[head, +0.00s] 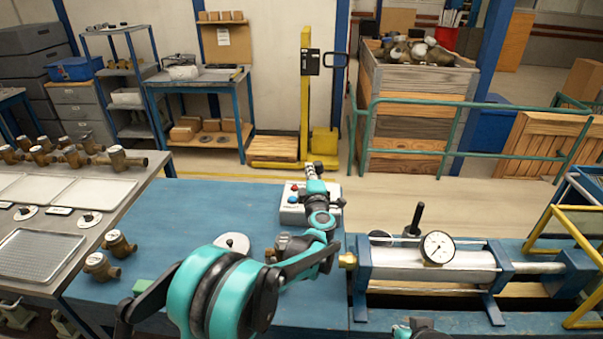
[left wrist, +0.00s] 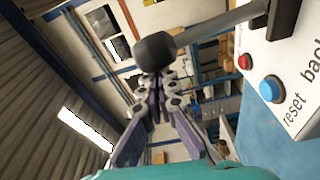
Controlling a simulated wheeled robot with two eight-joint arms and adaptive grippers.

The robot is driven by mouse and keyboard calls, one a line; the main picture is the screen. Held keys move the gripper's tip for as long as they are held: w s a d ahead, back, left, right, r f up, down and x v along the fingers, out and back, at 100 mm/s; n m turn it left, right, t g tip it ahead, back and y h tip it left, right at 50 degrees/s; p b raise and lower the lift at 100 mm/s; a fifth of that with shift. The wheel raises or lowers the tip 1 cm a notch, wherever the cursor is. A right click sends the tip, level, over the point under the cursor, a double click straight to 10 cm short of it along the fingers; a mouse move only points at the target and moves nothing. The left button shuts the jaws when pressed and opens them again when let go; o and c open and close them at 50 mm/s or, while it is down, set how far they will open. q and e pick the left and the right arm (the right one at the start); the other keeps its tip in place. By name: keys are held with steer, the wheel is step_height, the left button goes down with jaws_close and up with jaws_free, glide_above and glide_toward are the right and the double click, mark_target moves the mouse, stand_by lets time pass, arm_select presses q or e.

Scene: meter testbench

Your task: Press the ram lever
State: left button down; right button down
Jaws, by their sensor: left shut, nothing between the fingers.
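A white control box (head: 291,213) stands on the blue bench, partly hidden by my left arm in the head view. The left wrist view shows the box (left wrist: 292,85) close up, with a red button, a blue button and the words "reset" and "back". A lever with a grey rod (left wrist: 215,32) and a black knob (left wrist: 154,48) sticks out from the box. My left gripper (left wrist: 155,82) is shut and empty, its fingertips overlapping the knob's lower edge in that view; contact cannot be told. In the head view the left gripper (head: 313,168) is above the box.
Right of the box lies a test rig with a silver cylinder (head: 400,263), a dial gauge (head: 437,247) and an upright black handle (head: 415,218). Brass meters (head: 101,265) stand at the left. A round white disc (head: 232,242) lies near my arm. The back left of the blue bench is clear.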

mark_target(319, 168)
arm_select(q)
steer(key=d+m, duration=0.2)
steer(key=d, duration=0.1)
steer(key=shift+r+m, duration=0.3)
steer(key=shift+m, duration=0.1)
steer(key=shift+d+m+t, duration=0.4)
steer(key=shift+d+m, duration=0.6)
steer(key=shift+d, duration=0.75)
steer(key=shift+f, duration=0.1)
step_height(319, 168, up, 10)
